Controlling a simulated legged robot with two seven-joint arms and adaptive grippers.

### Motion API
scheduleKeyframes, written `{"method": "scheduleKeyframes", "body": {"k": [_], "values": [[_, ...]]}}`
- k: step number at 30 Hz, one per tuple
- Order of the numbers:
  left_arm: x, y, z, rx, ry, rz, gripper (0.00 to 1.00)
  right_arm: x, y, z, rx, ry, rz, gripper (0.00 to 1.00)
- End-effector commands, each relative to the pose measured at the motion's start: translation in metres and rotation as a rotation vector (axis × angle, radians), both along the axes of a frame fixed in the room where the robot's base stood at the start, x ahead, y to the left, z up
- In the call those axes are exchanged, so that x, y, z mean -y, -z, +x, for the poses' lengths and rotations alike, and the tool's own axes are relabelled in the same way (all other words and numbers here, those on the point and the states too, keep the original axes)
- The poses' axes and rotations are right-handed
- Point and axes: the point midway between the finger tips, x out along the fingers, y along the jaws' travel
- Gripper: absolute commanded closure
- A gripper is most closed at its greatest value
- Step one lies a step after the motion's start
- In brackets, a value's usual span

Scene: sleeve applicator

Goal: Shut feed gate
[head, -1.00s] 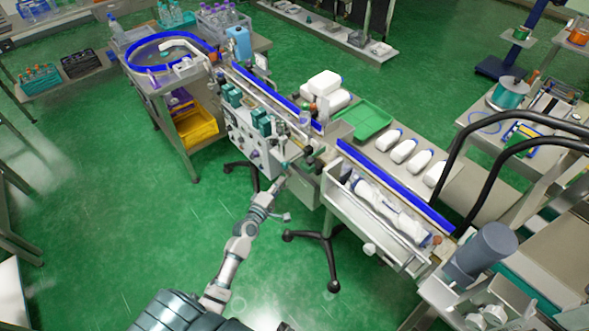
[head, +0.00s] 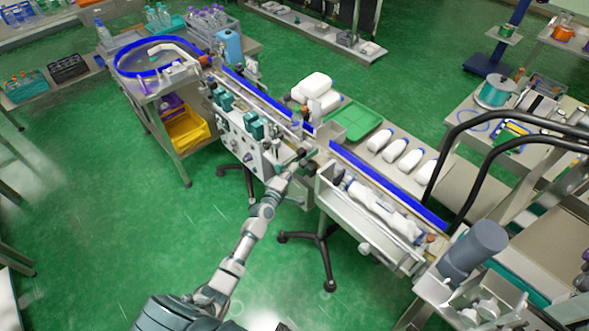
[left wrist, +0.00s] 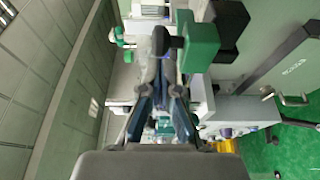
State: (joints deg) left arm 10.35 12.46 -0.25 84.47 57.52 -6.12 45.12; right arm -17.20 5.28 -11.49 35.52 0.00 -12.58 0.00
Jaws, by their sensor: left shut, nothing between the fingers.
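My left gripper (head: 297,166) reaches up to the front side of the conveyor line, at the gap between the machine with green blocks and the white-walled trough. Its fingers (left wrist: 163,85) are shut with nothing between them in the left wrist view. A green block with a black knob (left wrist: 200,46) sits just beyond and right of the fingertips there; I cannot tell if they touch. It may belong to the feed gate, but the gate is too small in the head view to make out its position. My right gripper is not in view.
The blue-railed conveyor (head: 262,92) runs from the round feeder table (head: 160,56) to the trough (head: 365,218), which holds bottles. A green tray (head: 358,122) and white bottles lie behind. Black hoses (head: 500,122) arch at right. A wheeled stand (head: 326,262) is below; the left floor is clear.

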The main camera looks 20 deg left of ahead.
Motion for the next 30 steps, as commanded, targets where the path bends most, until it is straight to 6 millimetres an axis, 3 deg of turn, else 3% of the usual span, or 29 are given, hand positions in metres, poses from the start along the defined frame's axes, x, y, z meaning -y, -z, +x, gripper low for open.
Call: {"method": "scheduleKeyframes", "body": {"k": [14, 22, 30], "values": [[0.009, 0.0, 0.006, 0.001, 0.001, 0.004, 1.0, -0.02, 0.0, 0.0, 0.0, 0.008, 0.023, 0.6], [0.026, 0.002, 0.048, 0.001, 0.001, 0.001, 1.0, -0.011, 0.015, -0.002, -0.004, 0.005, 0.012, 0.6], [0.03, -0.001, 0.058, 0.002, 0.002, 0.002, 1.0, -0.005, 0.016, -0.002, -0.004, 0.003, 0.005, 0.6]]}}
